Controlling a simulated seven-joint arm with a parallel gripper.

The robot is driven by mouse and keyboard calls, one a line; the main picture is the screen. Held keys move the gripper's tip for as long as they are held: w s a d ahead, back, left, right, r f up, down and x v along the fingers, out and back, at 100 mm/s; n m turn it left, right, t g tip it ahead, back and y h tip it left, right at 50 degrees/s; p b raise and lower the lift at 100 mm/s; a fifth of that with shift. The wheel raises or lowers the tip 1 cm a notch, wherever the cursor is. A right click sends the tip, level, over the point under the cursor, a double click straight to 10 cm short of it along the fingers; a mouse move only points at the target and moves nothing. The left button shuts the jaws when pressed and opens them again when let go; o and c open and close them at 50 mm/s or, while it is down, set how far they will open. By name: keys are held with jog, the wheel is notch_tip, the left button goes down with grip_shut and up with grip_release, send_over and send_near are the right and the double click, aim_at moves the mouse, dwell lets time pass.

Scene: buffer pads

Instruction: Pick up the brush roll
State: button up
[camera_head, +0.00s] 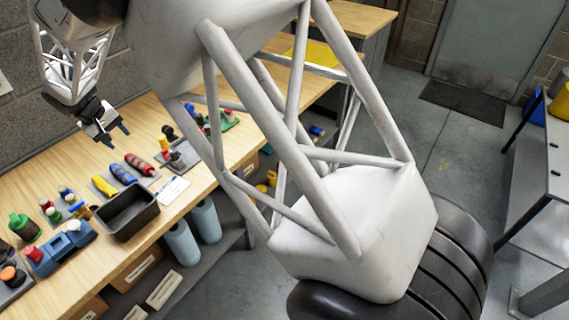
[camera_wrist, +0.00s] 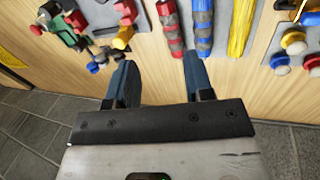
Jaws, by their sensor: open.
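Three long rolls lie side by side on a grey pad on the wooden bench: a yellow one (camera_head: 103,186), a blue one (camera_head: 122,174) and a red one (camera_head: 139,164). I cannot tell which is the brush roll. In the wrist view the red roll (camera_wrist: 168,28) and blue roll (camera_wrist: 202,28) show grey bands, and the yellow roll (camera_wrist: 241,28) looks ridged. My gripper (camera_head: 119,137) is open and empty above the bench, on the wall side of the rolls. In the wrist view my gripper (camera_wrist: 159,65) has its fingertips apart, below the red and blue rolls.
An empty black tray (camera_head: 127,212) stands in front of the rolls. Coloured knobs (camera_head: 65,205) and a blue tool (camera_head: 62,248) lie to the left. A cluster of coloured parts (camera_wrist: 75,28) flanks the rolls in the wrist view. A brick wall (camera_head: 35,130) runs behind the bench.

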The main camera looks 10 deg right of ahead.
jog(key=s+d+r+m, duration=0.1)
jog(key=s+d+r, duration=0.35)
jog(key=d, duration=0.75)
jog(key=s+d+r+m+y, duration=0.1)
jog(key=s+d+r+m, duration=0.15)
jog(key=d+r, duration=0.65)
jog(key=s+d+r+m, duration=0.15)
jog(key=s+d, duration=0.25)
jog(key=d, duration=1.1)
jog(key=s+d+m, duration=0.1)
jog(key=s+d, duration=0.8)
jog(key=s, duration=0.4)
jog(key=s+d+m+y, duration=0.1)
jog(key=s+d+m, duration=0.1)
jog(key=s+d, duration=0.8)
jog(key=s+f, duration=0.1)
jog(key=s, duration=0.2)
jog(key=shift+d, duration=0.1)
jog(key=shift+c, duration=1.3)
